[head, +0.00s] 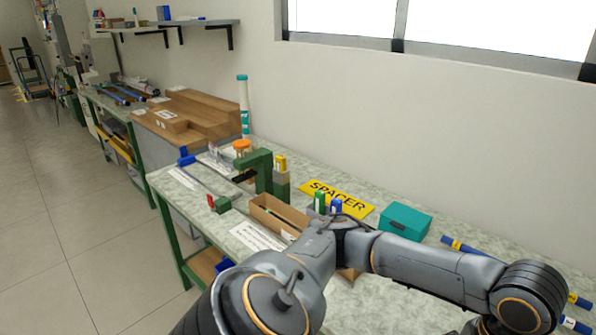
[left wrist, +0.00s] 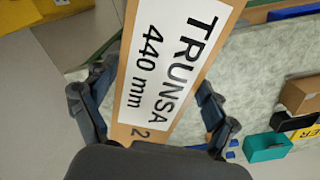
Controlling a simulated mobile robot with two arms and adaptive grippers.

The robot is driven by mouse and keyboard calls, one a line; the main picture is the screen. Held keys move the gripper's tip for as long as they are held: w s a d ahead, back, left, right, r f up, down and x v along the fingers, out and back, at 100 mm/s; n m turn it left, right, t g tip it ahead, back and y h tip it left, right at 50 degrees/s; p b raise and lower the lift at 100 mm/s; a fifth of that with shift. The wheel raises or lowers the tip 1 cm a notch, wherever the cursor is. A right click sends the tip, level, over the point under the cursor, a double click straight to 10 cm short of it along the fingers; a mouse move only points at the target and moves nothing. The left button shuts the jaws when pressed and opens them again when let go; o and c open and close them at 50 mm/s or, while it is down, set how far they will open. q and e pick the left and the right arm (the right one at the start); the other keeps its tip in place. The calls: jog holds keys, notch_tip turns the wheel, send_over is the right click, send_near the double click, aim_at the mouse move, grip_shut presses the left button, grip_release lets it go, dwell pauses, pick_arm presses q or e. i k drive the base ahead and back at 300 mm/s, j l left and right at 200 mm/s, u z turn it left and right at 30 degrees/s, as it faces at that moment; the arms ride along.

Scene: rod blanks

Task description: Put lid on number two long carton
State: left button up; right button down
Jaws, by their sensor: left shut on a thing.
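In the left wrist view a brown cardboard lid (left wrist: 169,63) carries a white label reading "TRUNSA 440 mm 2". My left gripper (left wrist: 152,92) is shut on this lid, one finger at each side edge. In the head view an open brown carton (head: 266,219) lies on the bench, with something thin inside. My left arm hides its near end, and I cannot read a number on it. My left gripper and the lid do not show in the head view. My right gripper is in neither view.
A green stand (head: 263,170) is behind the carton. A yellow SPACER sign (head: 337,197) and a teal box (head: 404,221) lie toward the wall; the teal box also shows in the left wrist view (left wrist: 267,147). Blue rods (head: 465,247) lie to the right.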

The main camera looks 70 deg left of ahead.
aim_at(296, 217)
jog(key=j+u, duration=0.2)
jog(key=u, duration=0.2)
jog(key=i+j+u, duration=0.1)
jog(key=u, duration=0.35)
jog(key=i+j+u, duration=0.1)
jog(key=u, duration=0.3)
jog(key=i+j, duration=0.45)
jog(key=j, duration=0.2)
